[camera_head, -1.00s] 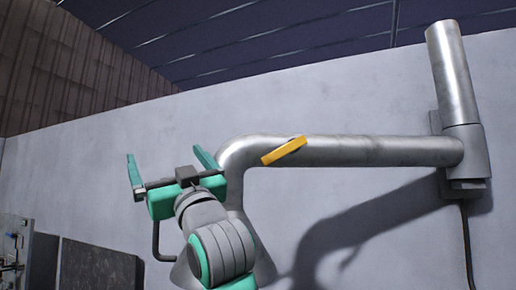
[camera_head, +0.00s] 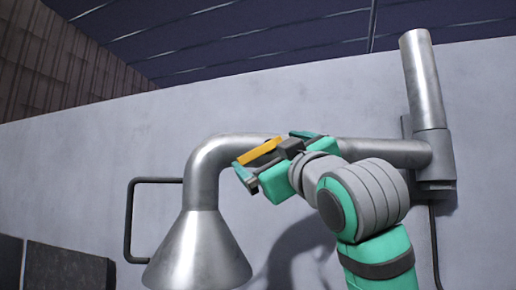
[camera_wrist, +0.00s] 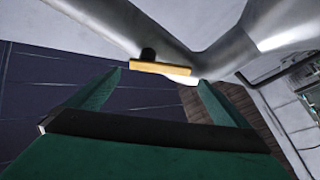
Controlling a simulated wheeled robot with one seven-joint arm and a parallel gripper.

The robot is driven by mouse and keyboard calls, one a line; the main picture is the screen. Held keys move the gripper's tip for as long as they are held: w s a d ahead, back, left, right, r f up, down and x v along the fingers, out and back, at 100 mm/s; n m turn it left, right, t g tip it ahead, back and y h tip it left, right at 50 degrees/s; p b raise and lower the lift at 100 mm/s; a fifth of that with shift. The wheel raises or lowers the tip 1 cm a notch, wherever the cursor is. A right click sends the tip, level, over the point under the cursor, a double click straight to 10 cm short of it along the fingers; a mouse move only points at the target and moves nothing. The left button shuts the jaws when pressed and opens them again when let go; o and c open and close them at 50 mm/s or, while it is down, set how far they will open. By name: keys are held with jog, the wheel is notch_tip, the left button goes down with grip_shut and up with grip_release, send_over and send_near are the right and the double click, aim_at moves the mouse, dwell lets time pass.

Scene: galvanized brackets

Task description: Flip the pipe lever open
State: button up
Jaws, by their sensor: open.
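The yellow lever (camera_head: 261,152) sits on the horizontal metal pipe (camera_head: 385,152), near the bend, and is tilted with its right end higher. In the wrist view the lever (camera_wrist: 160,68) lies crosswise against the pipe, with a dark pivot behind its left part. My gripper (camera_head: 272,152) is open at the lever in the head view, its two green fingers on either side of it. In the wrist view my gripper (camera_wrist: 160,80) has the lever between and just beyond its fingertips. I cannot tell whether a finger touches the lever.
The pipe bends down into a metal cone (camera_head: 200,250). A dark bar handle (camera_head: 130,215) stands left of it. A vertical metal cylinder (camera_head: 423,80) joins the pipe at right. The pale wall (camera_head: 90,150) is close behind. Dark panels (camera_head: 65,275) stand at lower left.

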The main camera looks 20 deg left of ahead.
aim_at(260, 148)
jog(key=x, duration=0.7)
jog(key=shift+c, duration=0.3)
jog(key=c, duration=1.2)
jog(key=shift+d, duration=0.1)
